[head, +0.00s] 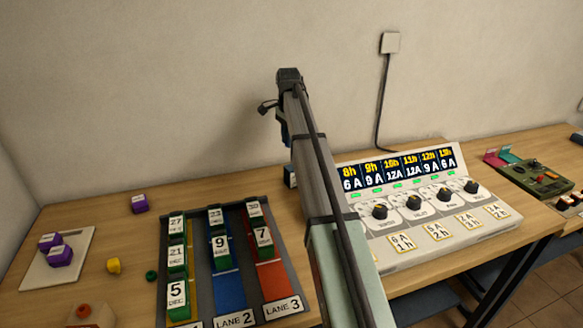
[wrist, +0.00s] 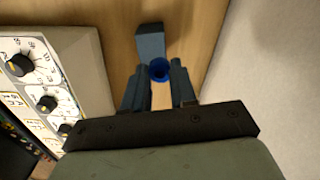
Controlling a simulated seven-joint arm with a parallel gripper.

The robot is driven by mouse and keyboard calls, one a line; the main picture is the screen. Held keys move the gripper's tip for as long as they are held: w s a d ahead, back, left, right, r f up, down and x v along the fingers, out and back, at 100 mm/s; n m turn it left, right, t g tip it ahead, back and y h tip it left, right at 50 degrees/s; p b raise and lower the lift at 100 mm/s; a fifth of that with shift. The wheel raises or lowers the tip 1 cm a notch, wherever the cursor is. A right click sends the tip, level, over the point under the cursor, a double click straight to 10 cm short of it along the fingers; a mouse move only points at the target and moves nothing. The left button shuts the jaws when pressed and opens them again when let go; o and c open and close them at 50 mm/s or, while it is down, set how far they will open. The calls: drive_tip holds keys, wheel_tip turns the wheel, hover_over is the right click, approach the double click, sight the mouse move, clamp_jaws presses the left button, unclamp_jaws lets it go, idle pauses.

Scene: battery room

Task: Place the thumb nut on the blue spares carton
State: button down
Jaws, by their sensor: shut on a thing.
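My gripper (wrist: 158,76) is shut on a round blue piece with a dark hollow middle, which I take as the thumb nut (wrist: 159,70). The nut sits between the fingertips. A blue-grey box, likely the blue spares carton (wrist: 150,42), shows just beyond the fingertips in the wrist view. I cannot tell whether the nut touches it. In the head view a small dark blue box with a white label (head: 290,178) shows beside my arm, mostly hidden by it. My arm also hides most of the gripper and the nut there.
A console with dials (head: 420,210) stands right of my arm. A dark rack of dated blocks (head: 190,250) is on the left. The wall is close behind.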

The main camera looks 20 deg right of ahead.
drive_tip(key=shift+n, duration=0.4)
drive_tip(key=shift+s+d+f, duration=0.2)
drive_tip(key=shift+d+f, duration=0.1)
drive_tip(key=shift+f, duration=1)
drive_tip(key=shift+s+d+f, duration=0.25)
drive_tip(key=shift+f, duration=1)
drive_tip(key=shift+s+d+f, duration=0.2)
drive_tip(key=shift+d+f, duration=0.1)
drive_tip(key=shift+f, duration=1)
drive_tip(key=c, duration=0.9)
unclamp_jaws()
drive_tip(key=shift+f, duration=0.1)
wheel_tip(320, 180, up, 12)
